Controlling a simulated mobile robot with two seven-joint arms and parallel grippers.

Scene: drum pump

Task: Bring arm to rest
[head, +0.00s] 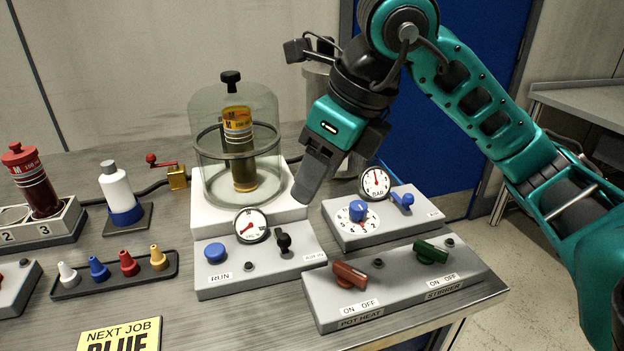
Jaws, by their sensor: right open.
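My right arm, teal and black, comes in from the right and reaches over the back of the bench. Its gripper (340,168) points down and slightly left, open and empty. It hangs between the glass dome (209,110) and the grey panel with the BAR gauge (375,183). One dark finger overlaps the dome's right base in the picture; I cannot tell the gap. The dome covers a jar with a yellow label and amber contents (239,150). My left gripper is not in view.
The front panel has a red switch (350,274) and a green switch (431,252). The RUN panel has a blue button (215,253). At left are a red-capped bottle (37,186), a white-blue bottle (117,190), colored pegs (98,268) and a yellow NEXT JOB BLUE sign (119,336).

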